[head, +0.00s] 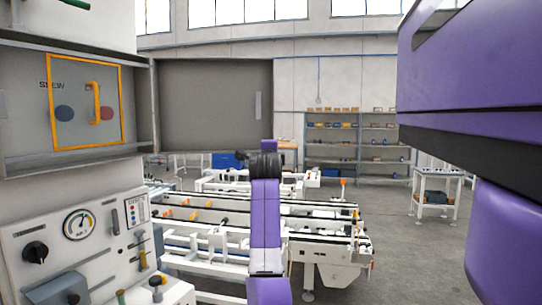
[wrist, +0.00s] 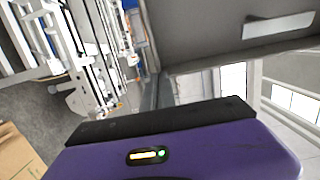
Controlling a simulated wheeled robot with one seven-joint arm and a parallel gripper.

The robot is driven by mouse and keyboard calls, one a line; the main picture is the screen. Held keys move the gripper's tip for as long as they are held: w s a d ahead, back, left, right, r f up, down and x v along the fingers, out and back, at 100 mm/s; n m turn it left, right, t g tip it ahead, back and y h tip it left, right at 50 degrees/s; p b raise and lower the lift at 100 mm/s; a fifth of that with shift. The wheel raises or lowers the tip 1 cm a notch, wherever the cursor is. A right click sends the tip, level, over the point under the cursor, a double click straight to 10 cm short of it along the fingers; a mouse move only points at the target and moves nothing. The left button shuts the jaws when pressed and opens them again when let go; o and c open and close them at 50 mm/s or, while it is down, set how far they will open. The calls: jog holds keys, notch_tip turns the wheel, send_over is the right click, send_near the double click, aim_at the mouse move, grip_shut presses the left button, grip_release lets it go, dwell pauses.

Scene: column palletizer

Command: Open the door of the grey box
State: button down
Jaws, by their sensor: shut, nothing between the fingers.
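The grey box (head: 20,110) is at the left in the head view. Its grey door (head: 205,105) stands swung wide to the right on the box's right edge, so the inside shows. A pale upright handle strip (head: 258,106) is near the door's free edge. The door (wrist: 220,30) and its strip (wrist: 278,26) also show at the upper right in the wrist view. My gripper (head: 262,162) is at the door's lower right corner in the head view. It is shut and holds nothing. I cannot tell whether it touches the door.
Inside the box is a yellow-framed panel (head: 107,70) with a yellow handle and round blue and red spots. Below is a control panel (head: 100,225) with a gauge and knobs. White conveyors (head: 330,240) stand behind my arm.

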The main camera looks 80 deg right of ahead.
jog(key=b+v, duration=0.2)
jog(key=v, duration=0.5)
jog(key=shift+a, duration=0.4)
jog(key=shift+s, duration=0.1)
